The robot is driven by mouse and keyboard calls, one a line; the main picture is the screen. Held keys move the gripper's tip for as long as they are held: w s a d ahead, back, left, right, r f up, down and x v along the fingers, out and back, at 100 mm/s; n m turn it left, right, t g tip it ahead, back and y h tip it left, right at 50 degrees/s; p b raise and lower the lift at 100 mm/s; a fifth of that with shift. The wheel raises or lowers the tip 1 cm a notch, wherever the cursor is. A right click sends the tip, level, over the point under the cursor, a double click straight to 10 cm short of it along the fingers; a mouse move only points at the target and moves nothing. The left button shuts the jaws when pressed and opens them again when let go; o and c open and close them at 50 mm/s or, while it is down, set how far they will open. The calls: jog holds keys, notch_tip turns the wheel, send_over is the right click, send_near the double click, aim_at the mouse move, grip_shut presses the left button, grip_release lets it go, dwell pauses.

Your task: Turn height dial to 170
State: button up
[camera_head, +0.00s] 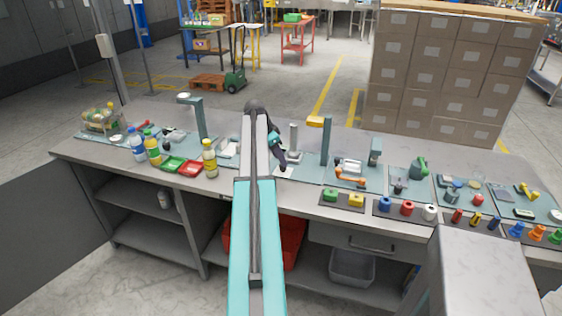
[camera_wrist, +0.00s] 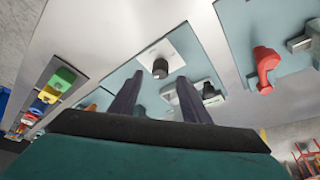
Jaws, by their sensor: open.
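A black round dial knob (camera_wrist: 160,69) stands on a white square plate (camera_wrist: 172,52) on a teal mat in the wrist view. I take it for the height dial; its scale is too small to read. In the head view the white plate (camera_head: 285,174) shows just below my gripper's tip. My gripper (camera_wrist: 160,80) is open and empty. Its two dark fingers point toward the knob, one on each side of it in the picture, without visible contact. In the head view my gripper (camera_head: 283,163) hangs over the middle of the bench, and the knob cannot be made out.
A second black knob (camera_wrist: 209,90) shows beside the right finger. A red part (camera_wrist: 265,66) is farther right. Green (camera_head: 330,194) and yellow (camera_head: 356,200) blocks lie at the bench's front edge. A grey post fixture (camera_head: 294,138) stands behind the plate. Bottles (camera_head: 210,160) stand left.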

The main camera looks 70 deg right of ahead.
jog(key=shift+p+x, duration=0.35)
jog(key=shift+x, duration=1.35)
jog(key=shift+c, duration=0.5)
